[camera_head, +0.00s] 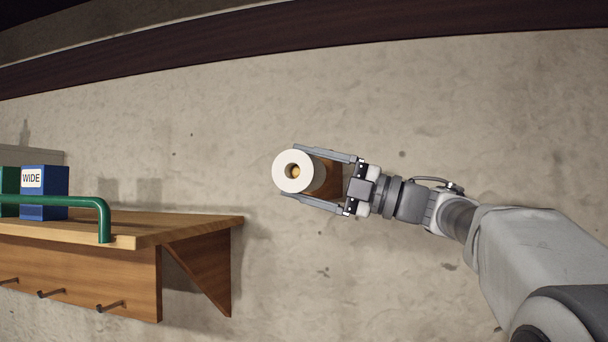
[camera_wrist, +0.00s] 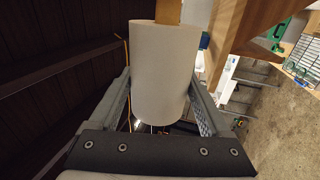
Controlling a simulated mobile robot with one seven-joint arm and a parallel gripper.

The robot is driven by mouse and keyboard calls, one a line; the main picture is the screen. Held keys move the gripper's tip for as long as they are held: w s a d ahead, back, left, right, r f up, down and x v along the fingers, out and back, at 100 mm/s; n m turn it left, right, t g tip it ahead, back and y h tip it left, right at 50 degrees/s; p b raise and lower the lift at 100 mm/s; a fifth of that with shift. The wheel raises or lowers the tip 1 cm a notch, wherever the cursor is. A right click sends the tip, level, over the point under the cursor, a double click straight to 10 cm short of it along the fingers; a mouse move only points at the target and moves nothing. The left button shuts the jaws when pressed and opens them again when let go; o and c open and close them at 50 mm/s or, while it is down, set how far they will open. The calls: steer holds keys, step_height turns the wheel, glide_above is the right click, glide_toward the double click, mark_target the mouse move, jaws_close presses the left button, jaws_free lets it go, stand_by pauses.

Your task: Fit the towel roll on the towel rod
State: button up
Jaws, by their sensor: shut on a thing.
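The white towel roll (camera_head: 286,183) is between the two fingers of my gripper (camera_head: 290,171), which is shut on it. Its round end faces the head camera. A tan round end, seemingly of the towel rod (camera_head: 296,171), shows inside the core hole, so the roll appears to be around the rod. How far it is on cannot be told. A brown wooden piece (camera_head: 327,174) shows behind the roll, between the fingers. In the wrist view the roll (camera_wrist: 160,75) fills the space between the fingers, with a wooden strip (camera_wrist: 168,12) at its far end.
A wooden shelf (camera_head: 190,226) with a bracket and pegs is on the wall at lower left. It carries a green rail (camera_head: 85,201) and a blue box (camera_head: 45,188) marked WIDE. A dark beam (camera_head: 330,38) runs above. Bare wall surrounds my gripper.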

mark_target(323, 178)
steer(key=shift+w+d+p, duration=0.15)
steer(key=shift+w+p, duration=0.15)
steer(key=shift+w, duration=0.1)
steer(key=shift+w+d+p, duration=0.2)
steer(key=shift+w+p, duration=0.1)
steer(key=shift+w, duration=0.2)
steer(key=shift+w+d+p, duration=0.15)
steer(key=shift+w+p, duration=0.1)
steer(key=shift+w, duration=0.25)
steer(key=shift+w+d, duration=0.1)
steer(key=shift+w, duration=0.1)
stand_by(0.9)
steer(key=shift+w+d, duration=0.1)
steer(key=shift+w, duration=0.25)
stand_by(0.3)
steer(key=o, duration=1.2)
steer(key=shift+d, duration=0.1)
